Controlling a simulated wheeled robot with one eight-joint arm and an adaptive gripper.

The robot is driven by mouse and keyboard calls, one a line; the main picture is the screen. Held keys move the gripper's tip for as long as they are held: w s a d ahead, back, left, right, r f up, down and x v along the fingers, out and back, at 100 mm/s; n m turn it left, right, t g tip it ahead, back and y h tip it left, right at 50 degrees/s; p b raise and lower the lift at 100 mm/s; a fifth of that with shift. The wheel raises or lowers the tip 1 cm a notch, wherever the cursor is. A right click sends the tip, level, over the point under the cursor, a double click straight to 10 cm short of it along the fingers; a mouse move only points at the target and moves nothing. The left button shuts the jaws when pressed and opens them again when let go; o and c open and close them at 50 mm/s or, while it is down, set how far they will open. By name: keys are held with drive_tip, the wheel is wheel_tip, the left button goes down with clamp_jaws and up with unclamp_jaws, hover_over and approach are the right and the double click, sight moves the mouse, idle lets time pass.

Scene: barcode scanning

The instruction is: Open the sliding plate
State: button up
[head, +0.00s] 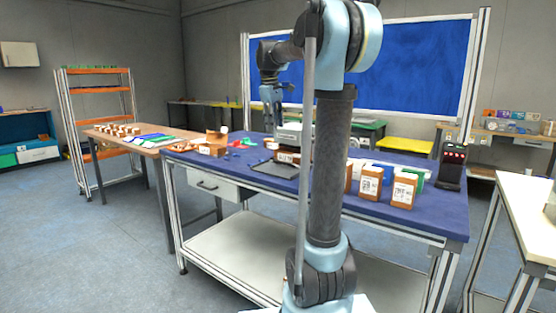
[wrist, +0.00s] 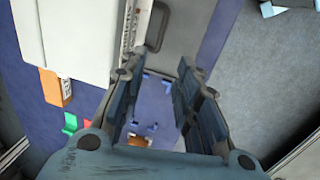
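In the wrist view a grey flat plate (wrist: 185,25) with a dark handle (wrist: 157,25) lies beside a white box-shaped device (wrist: 75,40). In the head view a flat dark-grey plate (head: 274,169) lies near the table's front edge, and the white-grey device (head: 289,133) stands behind it, partly hidden by my arm. My gripper (wrist: 160,72) is open and empty, its two fingers apart with blue tabletop showing between them. The handle is ahead of the fingertips and is not between them. In the head view my gripper (head: 274,122) points down above the table, left of the device.
The blue table (head: 420,213) holds several brown boxes with white labels (head: 404,191) on the right. A black scanner-like device (head: 452,167) stands at the right end. Small blue pieces (wrist: 150,126) lie below the gripper. An orange box (wrist: 55,88) sits beside the device.

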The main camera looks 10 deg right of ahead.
sight(278, 162)
drive_tip(key=f, duration=0.5)
drive_tip(key=w+d+f, duration=0.1)
drive_tip(key=f, duration=0.4)
drive_tip(key=w+d+f, duration=0.1)
drive_tip(key=f, duration=0.4)
drive_tip(key=shift+f, duration=0.15)
clamp_jaws()
